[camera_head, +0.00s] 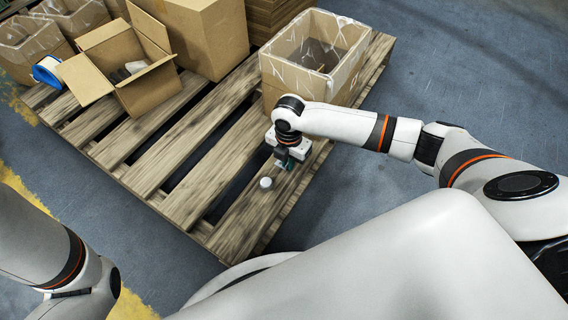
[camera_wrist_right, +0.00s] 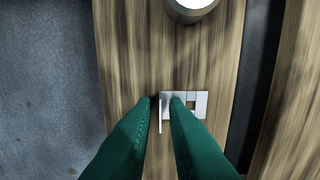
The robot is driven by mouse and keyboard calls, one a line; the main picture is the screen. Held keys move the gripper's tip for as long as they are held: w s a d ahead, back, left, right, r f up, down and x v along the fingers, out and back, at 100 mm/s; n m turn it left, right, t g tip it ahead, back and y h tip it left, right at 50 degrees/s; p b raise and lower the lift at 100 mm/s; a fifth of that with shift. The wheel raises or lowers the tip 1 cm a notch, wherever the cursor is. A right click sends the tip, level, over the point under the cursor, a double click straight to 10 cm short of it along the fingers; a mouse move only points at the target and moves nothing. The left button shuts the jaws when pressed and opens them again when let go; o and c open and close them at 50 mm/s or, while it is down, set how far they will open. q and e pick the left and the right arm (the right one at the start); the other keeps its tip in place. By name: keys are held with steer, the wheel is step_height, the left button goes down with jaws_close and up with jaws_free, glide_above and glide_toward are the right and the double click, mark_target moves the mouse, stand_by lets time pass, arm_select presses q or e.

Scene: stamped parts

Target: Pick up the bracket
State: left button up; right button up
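The bracket is a small silver-grey angled metal part (camera_wrist_right: 195,101) with a square hole and a thin upright flange, lying on a pallet board in the right wrist view. My right gripper (camera_wrist_right: 163,100) has green fingers pointing at it. The fingertips stand apart, one on each side of the flange, with a small gap visible between them. The right finger overlaps part of the bracket's flat face. In the head view my right gripper (camera_head: 285,164) is low over the near end of the pallet, and the bracket cannot be made out there. My left arm shows at lower left, its gripper out of view.
A white round part (camera_head: 266,183) stands on the same board, close to the right gripper. The wooden pallet (camera_head: 160,160) has open gaps between its boards. A lined open carton (camera_head: 313,55) stands just behind the right wrist. Another open carton (camera_head: 150,90) stands farther left.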

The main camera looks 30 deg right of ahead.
jaws_close()
